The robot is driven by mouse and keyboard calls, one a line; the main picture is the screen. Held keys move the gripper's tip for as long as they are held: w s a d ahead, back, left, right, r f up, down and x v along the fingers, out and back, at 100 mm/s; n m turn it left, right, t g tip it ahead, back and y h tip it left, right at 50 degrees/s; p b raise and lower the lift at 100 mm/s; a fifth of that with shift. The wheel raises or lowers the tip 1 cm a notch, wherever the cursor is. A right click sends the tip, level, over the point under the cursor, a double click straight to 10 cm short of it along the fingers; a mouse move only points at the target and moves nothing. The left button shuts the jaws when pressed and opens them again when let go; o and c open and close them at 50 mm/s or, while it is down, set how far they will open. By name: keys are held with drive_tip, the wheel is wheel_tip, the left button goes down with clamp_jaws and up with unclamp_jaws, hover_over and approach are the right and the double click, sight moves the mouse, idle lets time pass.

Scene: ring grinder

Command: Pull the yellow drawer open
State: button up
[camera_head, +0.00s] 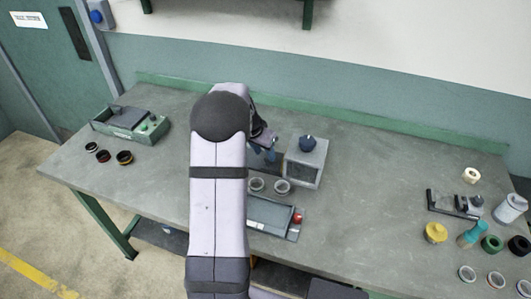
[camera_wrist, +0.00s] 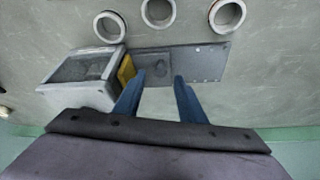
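The yellow drawer (camera_wrist: 126,72) shows in the wrist view as a small yellow piece on the side of a grey box (camera_wrist: 75,97). In the head view the box (camera_head: 306,166) stands right of my arm with a dark knob on top; no yellow shows on it there. My gripper (camera_wrist: 160,78) has two blue fingers spread apart with nothing between them. The left finger appears close to the yellow piece; I cannot tell whether it touches. In the head view my gripper (camera_head: 266,147) is partly hidden by my arm, left of the box.
A flat grey plate (camera_wrist: 205,62) extends from the box. Pale rings (camera_head: 282,187) lie in front of it, near a tray (camera_head: 268,214) with a red knob. A green-grey caddy (camera_head: 130,122) stands left. Jars and a yellow pot (camera_head: 435,232) stand right. The table between is clear.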

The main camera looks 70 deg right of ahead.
sight(267, 158)
drive_tip(key=shift+p+x, duration=0.4)
drive_tip(key=shift+x, duration=1.1)
drive_tip(key=shift+w, duration=0.1)
clamp_jaws()
